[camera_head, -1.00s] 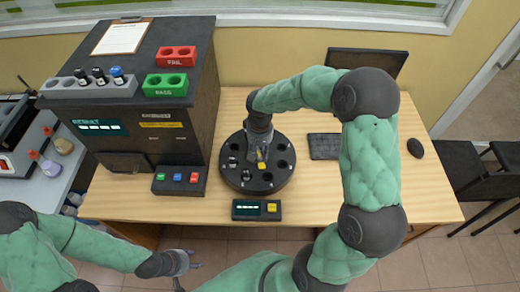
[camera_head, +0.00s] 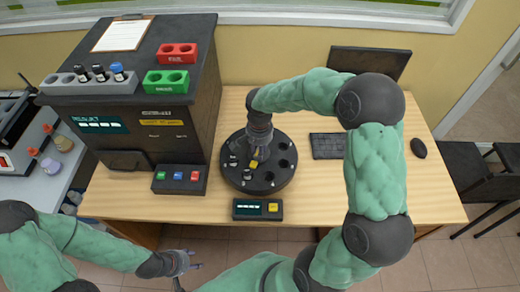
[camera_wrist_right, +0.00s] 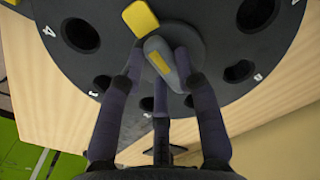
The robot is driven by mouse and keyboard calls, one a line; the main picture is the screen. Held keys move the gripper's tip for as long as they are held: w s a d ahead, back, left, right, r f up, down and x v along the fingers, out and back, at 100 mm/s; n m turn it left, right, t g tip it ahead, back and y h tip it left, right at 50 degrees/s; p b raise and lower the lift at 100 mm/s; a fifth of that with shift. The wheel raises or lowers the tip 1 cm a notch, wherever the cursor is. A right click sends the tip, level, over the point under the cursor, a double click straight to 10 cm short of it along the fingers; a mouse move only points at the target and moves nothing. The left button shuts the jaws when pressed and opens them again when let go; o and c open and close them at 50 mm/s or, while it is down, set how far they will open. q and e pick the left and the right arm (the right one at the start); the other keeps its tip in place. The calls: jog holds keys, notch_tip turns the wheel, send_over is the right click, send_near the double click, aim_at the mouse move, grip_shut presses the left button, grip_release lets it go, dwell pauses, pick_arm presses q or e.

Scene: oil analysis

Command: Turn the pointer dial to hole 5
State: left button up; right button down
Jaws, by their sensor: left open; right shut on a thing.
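The pointer dial (camera_wrist_right: 161,62) is a grey knob with a yellow stripe and a yellow tip (camera_wrist_right: 140,17) at the centre of a round black disc (camera_wrist_right: 205,85). In the right wrist view the tip points up and slightly left, past the hole labelled 4; the hole it faces is out of view. In the head view the disc (camera_head: 287,180) stands mid-table, its hub partly hidden. My right gripper (camera_wrist_right: 158,60) comes from above, its fingers closed around the knob; it also shows in the head view (camera_head: 259,153). My left gripper (camera_head: 192,262) is open and empty, in front of the table.
A keyboard (camera_head: 328,146) and mouse (camera_head: 418,148) lie on the right. The table's front right is clear.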

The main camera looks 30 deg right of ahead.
dwell(0.3)
jog(key=c, duration=0.9)
grip_release()
jog(key=shift+r, duration=0.1)
notch_tip(320, 180, up, 12)
jog(key=shift+f, duration=0.1)
